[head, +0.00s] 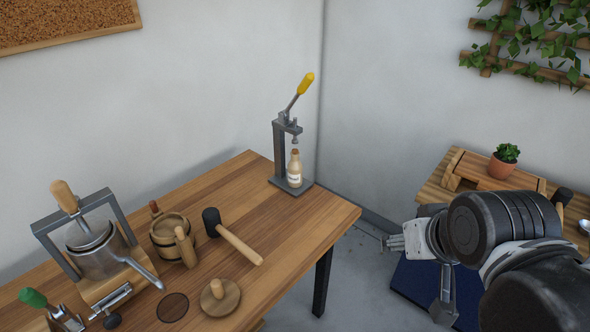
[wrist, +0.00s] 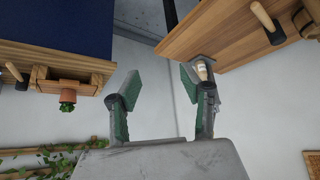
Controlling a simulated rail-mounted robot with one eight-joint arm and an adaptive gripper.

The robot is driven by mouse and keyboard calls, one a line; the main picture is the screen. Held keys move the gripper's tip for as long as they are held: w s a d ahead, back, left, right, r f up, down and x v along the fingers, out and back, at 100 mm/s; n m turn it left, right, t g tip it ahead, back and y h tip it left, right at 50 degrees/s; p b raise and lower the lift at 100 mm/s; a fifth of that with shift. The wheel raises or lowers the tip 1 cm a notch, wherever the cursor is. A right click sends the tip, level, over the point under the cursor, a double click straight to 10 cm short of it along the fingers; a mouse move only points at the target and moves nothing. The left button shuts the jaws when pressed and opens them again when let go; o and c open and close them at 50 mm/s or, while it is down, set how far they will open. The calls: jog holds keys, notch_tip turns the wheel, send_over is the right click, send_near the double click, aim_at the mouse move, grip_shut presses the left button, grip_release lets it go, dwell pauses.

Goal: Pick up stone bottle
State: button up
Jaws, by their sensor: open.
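The stone bottle (head: 295,172) is cream with a brown top and a small label. It stands upright on the base of a grey lever press (head: 279,150) with a yellow handle, at the far corner of the wooden table. My gripper (head: 421,277) is to the right of that table in the head view, apart from the bottle. In the wrist view, which looks upside down, my gripper (wrist: 158,84) is open and empty, with green pads. The bottle (wrist: 202,72) shows just beyond the right finger, which partly hides it.
The wooden table (head: 290,232) also holds a black-headed mallet (head: 234,238), a wooden mug (head: 171,237), a round wooden lid (head: 219,297) and a metal pot press (head: 100,253). A second table at right bears a potted plant (head: 503,162). Walls meet behind the lever press.

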jog(key=shift+o, duration=0.2)
jog(key=o, duration=0.6)
